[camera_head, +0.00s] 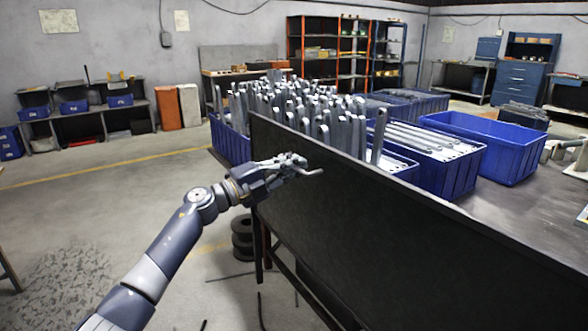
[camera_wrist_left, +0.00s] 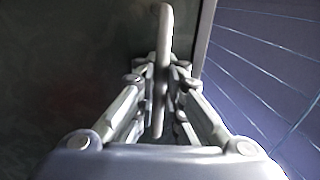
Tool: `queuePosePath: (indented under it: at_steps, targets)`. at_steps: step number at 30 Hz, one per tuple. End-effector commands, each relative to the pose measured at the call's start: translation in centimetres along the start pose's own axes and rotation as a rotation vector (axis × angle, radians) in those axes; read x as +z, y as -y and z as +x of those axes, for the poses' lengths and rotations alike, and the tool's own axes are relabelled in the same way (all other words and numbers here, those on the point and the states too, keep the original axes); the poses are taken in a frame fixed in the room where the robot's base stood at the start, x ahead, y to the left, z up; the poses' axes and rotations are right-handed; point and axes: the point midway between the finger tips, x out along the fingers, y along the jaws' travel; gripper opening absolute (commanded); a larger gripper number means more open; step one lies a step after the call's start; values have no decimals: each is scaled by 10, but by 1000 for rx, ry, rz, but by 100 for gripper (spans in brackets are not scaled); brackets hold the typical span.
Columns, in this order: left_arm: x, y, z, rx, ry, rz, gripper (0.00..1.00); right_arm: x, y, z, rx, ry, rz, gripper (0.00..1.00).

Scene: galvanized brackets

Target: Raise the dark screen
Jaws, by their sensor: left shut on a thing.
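The dark screen (camera_head: 400,225) is a long dark panel standing upright along the near side of the table. It runs from the middle of the head view to the lower right. My left gripper (camera_head: 300,168) is at the panel's left part, below its top edge, and is shut on a pale bar-like handle (camera_head: 313,172) on the panel's face. In the left wrist view the handle (camera_wrist_left: 164,60) lies between the two fingers, with the dark panel (camera_wrist_left: 75,75) behind and to the left.
Behind the screen, blue crates (camera_head: 515,150) and a crate packed with galvanized brackets (camera_head: 300,110) stand on the table (camera_head: 530,205). Black discs (camera_head: 242,238) are stacked on the floor by the table leg. The floor at left is mostly clear.

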Motion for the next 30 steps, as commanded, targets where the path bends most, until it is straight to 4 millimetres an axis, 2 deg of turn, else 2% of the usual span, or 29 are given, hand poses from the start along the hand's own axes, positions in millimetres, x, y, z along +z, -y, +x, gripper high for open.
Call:
queuePosePath:
  at_steps: [15,16,18,30]
  targets:
    - [4,6,-1,-5,6,0,0,5,0,4,0,3,-1,41]
    - [4,6,-1,-5,6,1,14,5,0,4,0,3,-1,41]
    - [4,6,0,-5,5,1,29,5,0,4,0,4,-1,41]
    - [2,3,-2,-1,2,0,29,4,1,4,-2,1,-1,41]
